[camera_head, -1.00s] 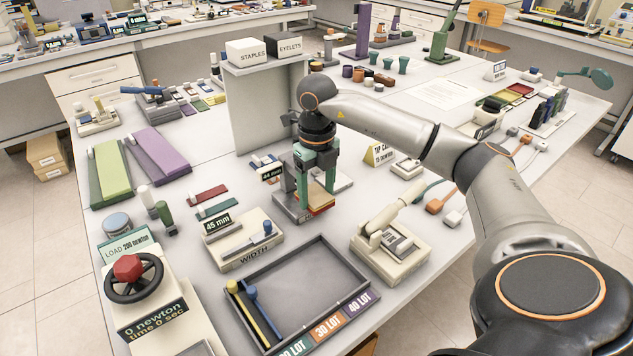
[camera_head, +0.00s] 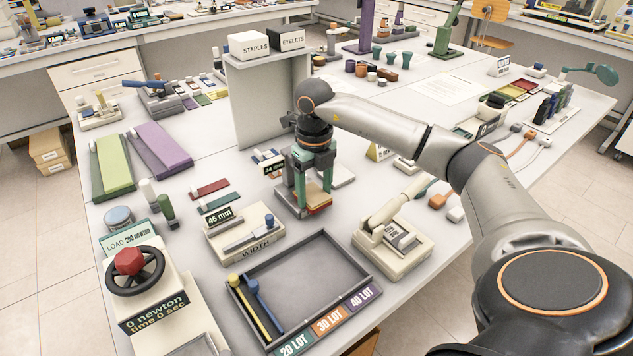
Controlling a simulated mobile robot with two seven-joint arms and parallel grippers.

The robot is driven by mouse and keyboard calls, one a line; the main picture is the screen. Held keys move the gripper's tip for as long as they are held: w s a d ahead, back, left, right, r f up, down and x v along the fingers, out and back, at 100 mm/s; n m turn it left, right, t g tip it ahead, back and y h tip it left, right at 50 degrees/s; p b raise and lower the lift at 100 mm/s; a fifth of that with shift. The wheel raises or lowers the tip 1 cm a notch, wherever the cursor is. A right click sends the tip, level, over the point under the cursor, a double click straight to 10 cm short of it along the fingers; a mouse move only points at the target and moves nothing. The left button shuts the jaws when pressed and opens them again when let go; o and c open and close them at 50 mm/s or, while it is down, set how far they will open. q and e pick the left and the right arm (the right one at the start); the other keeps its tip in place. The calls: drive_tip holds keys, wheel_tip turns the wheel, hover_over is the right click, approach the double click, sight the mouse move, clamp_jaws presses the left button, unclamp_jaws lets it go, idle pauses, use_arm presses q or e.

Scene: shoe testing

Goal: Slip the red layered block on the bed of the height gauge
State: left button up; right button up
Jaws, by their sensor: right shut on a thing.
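The red layered block (camera_head: 317,208), tan on top with a red edge, sits between the green fingers of my right gripper (camera_head: 313,187). The gripper points down and is shut on the block. The block is at the grey bed of the height gauge (camera_head: 287,208), over its right part. I cannot tell whether it rests on the bed or hangs just above it. The gauge's small display (camera_head: 270,166) shows behind and left of the gripper; the gripper and wrist hide much of the gauge. My left gripper is out of view.
The width gauge (camera_head: 245,242) stands front left of the block. A grey tray (camera_head: 262,267) with lot labels lies in front. A cream device with a lever (camera_head: 395,245) is at right. A grey shelf (camera_head: 250,110) with staples and eyelets boxes stands behind.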

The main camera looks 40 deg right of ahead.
sight(316, 196)
drive_tip(key=o, duration=1.4)
wheel_tip(316, 196, up, 12)
drive_tip(key=p, duration=0.1)
drive_tip(key=shift+r, duration=0.25)
drive_tip(key=shift+s+f, duration=0.1)
